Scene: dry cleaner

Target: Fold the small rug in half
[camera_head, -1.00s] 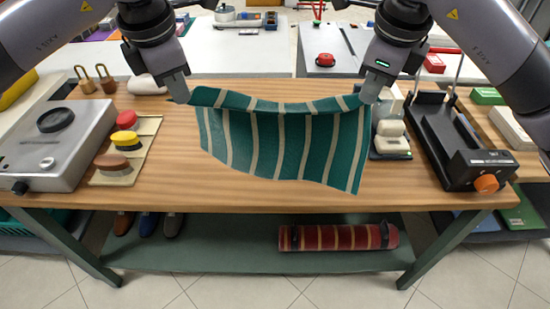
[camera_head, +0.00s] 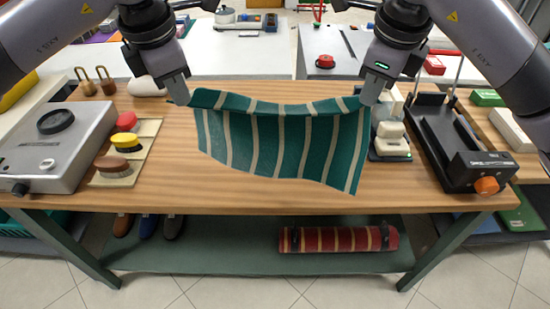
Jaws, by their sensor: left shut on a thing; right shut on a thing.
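The small rug (camera_head: 275,140) is green with cream stripes. It hangs between my two grippers above the wooden table, its upper edge sagging slightly in the middle. My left gripper (camera_head: 182,100) is shut on its upper left corner. My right gripper (camera_head: 369,101) is shut on its upper right corner. The rug's lower edge hangs over the tabletop, lower at the right than at the left. I cannot tell whether that edge touches the wood.
On the wooden table (camera_head: 260,197), a grey machine (camera_head: 50,150) and several brushes (camera_head: 122,144) stand left. A black device with an orange knob (camera_head: 460,150) stands right. Light blocks (camera_head: 391,137) sit close beside the rug's right side. A rolled red rug (camera_head: 335,239) lies on the lower shelf.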

